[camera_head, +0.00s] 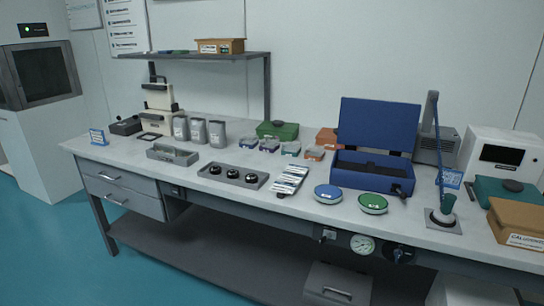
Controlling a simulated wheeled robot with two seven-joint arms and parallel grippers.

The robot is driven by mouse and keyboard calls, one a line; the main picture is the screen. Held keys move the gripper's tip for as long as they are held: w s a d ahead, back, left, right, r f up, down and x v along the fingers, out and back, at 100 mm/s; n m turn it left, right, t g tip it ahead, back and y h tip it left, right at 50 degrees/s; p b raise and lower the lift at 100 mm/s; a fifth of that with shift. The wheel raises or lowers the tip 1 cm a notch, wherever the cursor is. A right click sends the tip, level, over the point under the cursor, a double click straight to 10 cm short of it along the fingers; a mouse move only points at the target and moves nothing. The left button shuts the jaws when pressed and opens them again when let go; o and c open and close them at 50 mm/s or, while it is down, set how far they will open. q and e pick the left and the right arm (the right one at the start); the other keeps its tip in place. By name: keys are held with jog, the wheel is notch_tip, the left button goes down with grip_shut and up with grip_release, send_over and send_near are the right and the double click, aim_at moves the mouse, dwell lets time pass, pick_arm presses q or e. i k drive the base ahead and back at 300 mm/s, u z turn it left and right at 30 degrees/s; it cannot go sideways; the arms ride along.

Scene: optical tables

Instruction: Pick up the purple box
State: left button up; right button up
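A row of small boxes with pale, clear-looking tops stands in the middle of the table. The second from the left, the purple box (269,146), has a purplish-blue body, though it is small and its colour is hard to be sure of. A teal-looking box (250,143) is on its left. A bluish box (291,148) and an orange box (314,153) are on its right. Neither of my grippers is in view, and nothing is touching the boxes.
A green case (277,130) stands behind the row, and an open blue case (375,176) is to the right. A black-knobbed tray (233,176), sample packets (289,179), a blue dish (328,194) and a green dish (373,204) lie in front. Grey canisters (198,131) stand left.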

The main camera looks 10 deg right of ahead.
aim_at(264, 151)
jog(key=u, duration=0.5)
jog(key=i, duration=1)
jog(key=u, duration=0.15)
